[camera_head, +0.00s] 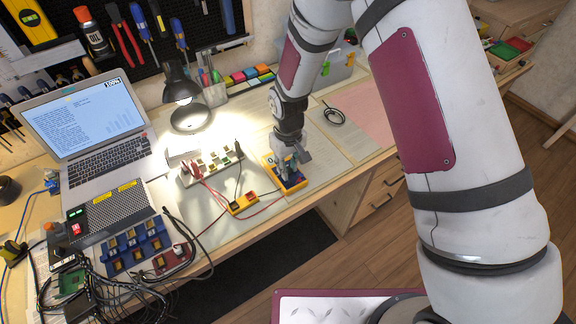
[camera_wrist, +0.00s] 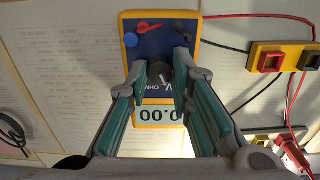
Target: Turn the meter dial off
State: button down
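The meter is a yellow-edged, dark blue unit lying on the bench; in the wrist view the meter (camera_wrist: 191,52) fills the upper middle. Its dark dial (camera_wrist: 163,77) with a pale pointer mark sits at the meter's middle, and its display (camera_wrist: 160,115) reads what looks like 0.00. My gripper (camera_wrist: 166,72) is over the meter with one finger on each side of the dial, fingers apart; I cannot tell if they touch it. In the head view my gripper (camera_head: 290,170) covers much of the meter (camera_head: 296,187).
A yellow block with red and black parts (camera_head: 243,203) lies left of the meter, with red and black leads nearby. A white terminal strip (camera_head: 213,164), lamp (camera_head: 181,90) and laptop (camera_head: 95,130) stand further left. A coiled black cable (camera_head: 334,116) lies to the right.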

jog(key=shift+n, duration=0.3)
jog(key=n+b, duration=0.1)
jog(key=n, duration=0.3)
jog(key=shift+b, duration=0.4)
jog(key=shift+n+b, duration=0.6)
jog(key=shift+n, duration=1.5)
jog(key=c, duration=1.4)
grip_release()
notch_tip(320, 180, up, 12)
jog(key=shift+r, duration=0.1)
